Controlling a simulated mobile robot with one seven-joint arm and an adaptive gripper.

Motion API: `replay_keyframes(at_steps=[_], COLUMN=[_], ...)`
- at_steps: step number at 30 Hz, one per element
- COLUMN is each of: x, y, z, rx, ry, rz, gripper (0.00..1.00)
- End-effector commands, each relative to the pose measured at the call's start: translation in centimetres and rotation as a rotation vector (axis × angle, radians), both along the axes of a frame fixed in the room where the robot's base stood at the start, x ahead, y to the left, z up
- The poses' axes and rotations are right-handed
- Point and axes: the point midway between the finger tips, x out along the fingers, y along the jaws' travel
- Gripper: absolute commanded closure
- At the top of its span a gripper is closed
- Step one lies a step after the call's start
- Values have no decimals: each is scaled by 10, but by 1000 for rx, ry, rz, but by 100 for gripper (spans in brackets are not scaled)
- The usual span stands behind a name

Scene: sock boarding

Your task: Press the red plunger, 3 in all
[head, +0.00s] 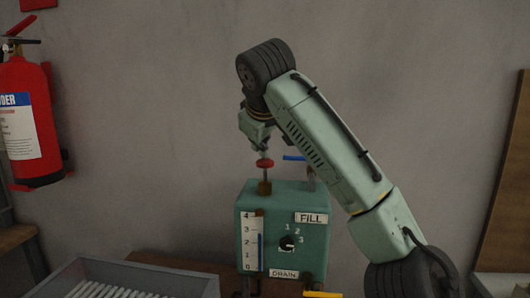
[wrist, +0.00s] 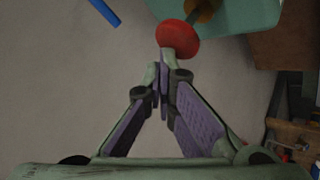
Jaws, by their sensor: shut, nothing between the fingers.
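The red plunger (head: 264,163) is a round red knob on a thin rod above a brass collar, on top of a green box (head: 311,250). In the head view my gripper (head: 264,153) points down just above the knob. In the wrist view the red plunger (wrist: 178,40) lies just beyond the tips of my gripper (wrist: 161,68). The fingers are shut together with nothing between them. I cannot tell whether the tips touch the knob. The knob stands raised well above the box top.
The box has a FILL label, a dial (head: 288,243), a gauge (head: 253,243) marked 0 to 4 and a DRAIN label. A blue handle (head: 294,158) is right of the plunger, and a yellow handle (head: 322,294) is below. A grey tray (head: 190,280) is front left.

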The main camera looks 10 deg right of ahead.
Motion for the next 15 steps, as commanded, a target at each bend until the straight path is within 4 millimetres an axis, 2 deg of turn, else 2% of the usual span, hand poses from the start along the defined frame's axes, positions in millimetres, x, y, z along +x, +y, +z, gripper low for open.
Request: replay_keyframes(at_steps=[6, 15], x=[0, 0], y=[0, 0], z=[16, 16], rx=[1, 0], ry=[1, 0], rz=[1, 0], gripper=[100, 100])
